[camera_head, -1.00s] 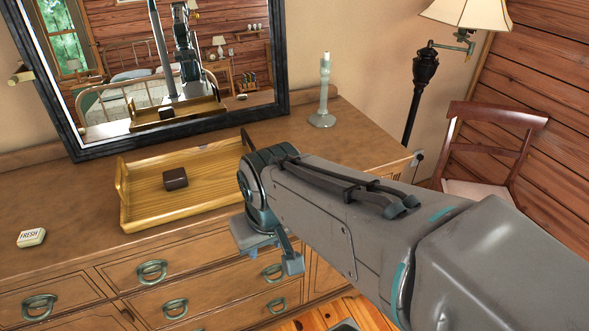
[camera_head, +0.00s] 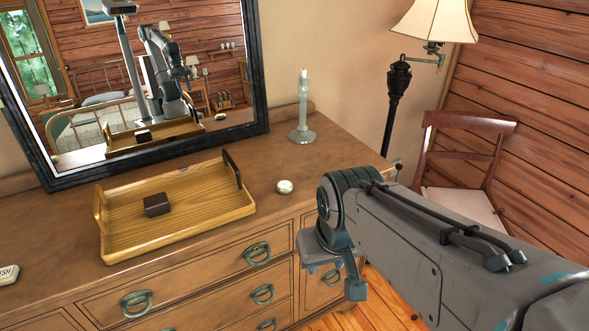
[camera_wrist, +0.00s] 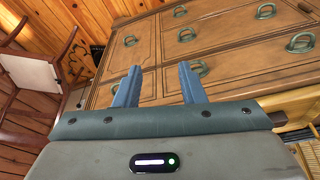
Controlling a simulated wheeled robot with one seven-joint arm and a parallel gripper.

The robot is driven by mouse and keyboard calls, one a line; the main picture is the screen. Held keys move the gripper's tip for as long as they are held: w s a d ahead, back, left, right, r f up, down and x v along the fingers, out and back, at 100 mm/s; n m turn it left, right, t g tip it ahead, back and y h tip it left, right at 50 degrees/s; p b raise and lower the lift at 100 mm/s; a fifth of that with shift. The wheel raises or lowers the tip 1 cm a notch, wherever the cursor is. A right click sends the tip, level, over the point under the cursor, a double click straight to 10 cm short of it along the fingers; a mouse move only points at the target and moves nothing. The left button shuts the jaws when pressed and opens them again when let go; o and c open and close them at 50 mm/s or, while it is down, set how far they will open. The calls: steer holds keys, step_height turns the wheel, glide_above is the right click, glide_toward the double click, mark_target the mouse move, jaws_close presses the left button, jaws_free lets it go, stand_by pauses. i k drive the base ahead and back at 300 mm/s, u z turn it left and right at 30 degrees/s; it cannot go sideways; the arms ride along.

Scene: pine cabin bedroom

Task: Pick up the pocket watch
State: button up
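A small round pale object (camera_head: 284,186), which looks like the pocket watch, lies on the dresser top right of the wooden tray; its details are too small to tell. In the head view my gripper (camera_head: 335,275) hangs in front of the dresser, to the right of and lower in the picture than this object, apart from it. In the wrist view my gripper (camera_wrist: 157,72) shows two blue fingers spread apart with nothing between them. The round object cannot be made out in the wrist view, which faces the drawer fronts.
The tray (camera_head: 180,237) has raised handles and holds a dark brown block (camera_head: 157,205). A candlestick (camera_head: 302,115) stands behind the round object, near the mirror (camera_head: 258,60). A chair (camera_head: 465,150) and floor lamp (camera_head: 395,95) stand right. A FRESH tin (camera_head: 8,274) lies left.

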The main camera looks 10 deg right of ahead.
mark_target(283, 187)
steer(key=i, duration=0.45)
steer(key=z, duration=2.15)
steer(key=i, duration=1.35)
steer(key=u, duration=3.75)
